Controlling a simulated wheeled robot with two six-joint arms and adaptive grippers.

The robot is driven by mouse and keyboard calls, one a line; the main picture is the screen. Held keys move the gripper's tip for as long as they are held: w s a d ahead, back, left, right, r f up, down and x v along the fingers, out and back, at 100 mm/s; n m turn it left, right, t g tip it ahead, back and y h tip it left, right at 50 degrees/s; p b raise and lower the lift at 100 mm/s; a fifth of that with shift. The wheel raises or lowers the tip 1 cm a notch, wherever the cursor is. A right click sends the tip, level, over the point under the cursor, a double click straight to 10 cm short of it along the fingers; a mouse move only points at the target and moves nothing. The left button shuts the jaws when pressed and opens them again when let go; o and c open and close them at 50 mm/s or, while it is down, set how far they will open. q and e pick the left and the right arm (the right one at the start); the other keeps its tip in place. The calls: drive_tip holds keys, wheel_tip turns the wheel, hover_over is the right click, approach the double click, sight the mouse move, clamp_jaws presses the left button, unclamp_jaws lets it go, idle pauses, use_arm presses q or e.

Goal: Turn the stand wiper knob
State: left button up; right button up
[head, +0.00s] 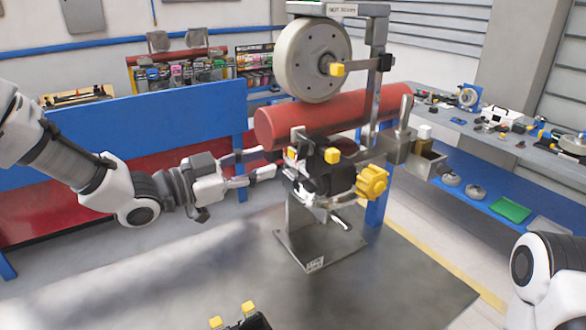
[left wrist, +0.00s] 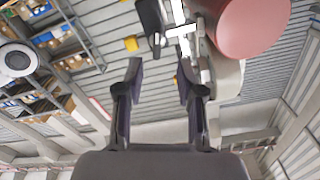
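A metal stand (head: 300,250) stands on the grey table and carries a large grey wheel (head: 305,60) and a long red roller (head: 330,117). Several yellow knobs are on it: a lobed one (head: 372,182) low on the right, a small one (head: 332,156) at the middle, and one (head: 337,69) by the wheel. I cannot tell which is the wiper knob. My left gripper (head: 268,164) is open and empty, just left of the stand's dark middle part. In the left wrist view its fingers (left wrist: 160,80) are apart, with a yellow piece (left wrist: 130,43) beyond them.
A black part with yellow ends (head: 248,320) shows at the bottom edge. A blue panel (head: 150,135) stands behind my left arm. A side bench (head: 480,140) with small parts is at the right. The table's left part is clear.

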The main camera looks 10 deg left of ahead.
sight(297, 153)
use_arm(q)
drive_tip(key=p+x, duration=0.3)
drive_tip(key=x, duration=0.5)
drive_tip(key=shift+s+d, duration=0.15)
drive_tip(key=shift+d, duration=0.1)
drive_tip(key=shift+a, duration=0.1)
clamp_jaws()
